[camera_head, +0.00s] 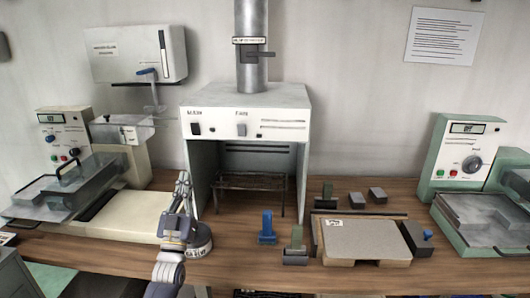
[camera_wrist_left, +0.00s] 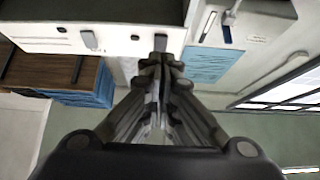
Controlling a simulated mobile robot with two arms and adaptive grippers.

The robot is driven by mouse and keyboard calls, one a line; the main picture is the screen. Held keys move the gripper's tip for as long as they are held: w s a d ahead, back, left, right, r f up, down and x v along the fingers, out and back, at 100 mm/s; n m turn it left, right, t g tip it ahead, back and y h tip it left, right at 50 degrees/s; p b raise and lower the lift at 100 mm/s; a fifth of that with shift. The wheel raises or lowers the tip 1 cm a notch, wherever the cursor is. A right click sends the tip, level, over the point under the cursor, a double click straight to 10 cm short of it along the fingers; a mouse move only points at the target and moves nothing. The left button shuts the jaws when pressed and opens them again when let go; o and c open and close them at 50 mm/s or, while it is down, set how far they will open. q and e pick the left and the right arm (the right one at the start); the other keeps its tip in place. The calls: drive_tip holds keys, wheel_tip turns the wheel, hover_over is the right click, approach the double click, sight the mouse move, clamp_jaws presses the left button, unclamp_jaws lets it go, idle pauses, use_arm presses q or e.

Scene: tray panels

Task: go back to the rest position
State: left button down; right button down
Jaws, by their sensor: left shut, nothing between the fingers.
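My left gripper (camera_head: 183,182) points upward in the head view, in front of the left edge of the white hood. Its fingers are together with nothing between them. In the left wrist view the same gripper (camera_wrist_left: 160,62) shows its fingers closed, with the hood front behind them. My right gripper is not in either view.
A white fume hood (camera_head: 245,97) with a metal rack inside stands at the centre back. A machine with a clear cover (camera_head: 80,185) is at left, and a green-and-white device (camera_head: 465,150) at right. Blocks and a beige board (camera_head: 360,240) lie on the wooden bench.

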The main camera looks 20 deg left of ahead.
use_arm(q)
drive_tip(key=s+d+f+m+g+h, duration=0.25)
drive_tip(key=s+d+f+g, duration=0.2)
drive_tip(key=d+f, duration=0.4)
drive_tip(key=s+d+f+m+g+h, duration=0.1)
drive_tip(key=s+d+f+g+h, duration=0.35)
drive_tip(key=f, duration=0.75)
drive_tip(key=s+d+f+g, duration=0.3)
drive_tip(key=s+g, duration=0.1)
drive_tip(key=s, duration=0.5)
drive_tip(key=s+d+f+m+g+y, duration=0.1)
drive_tip(key=s+d+f+g, duration=0.2)
drive_tip(key=s, duration=0.7)
drive_tip(key=s+d+f+g, duration=0.25)
drive_tip(key=s+g, duration=0.35)
drive_tip(key=s, duration=0.3)
wheel_tip(320, 180, down, 27)
drive_tip(key=s, duration=0.2)
drive_tip(key=s+a+f+g, duration=0.1)
drive_tip(key=s+f, duration=0.6)
drive_tip(key=s, duration=0.1)
drive_tip(key=s+a+f+g, duration=0.1)
drive_tip(key=s+a+f, duration=0.1)
drive_tip(key=s+f, duration=0.6)
drive_tip(key=shift+a+f, duration=0.2)
drive_tip(key=shift+a, duration=0.05)
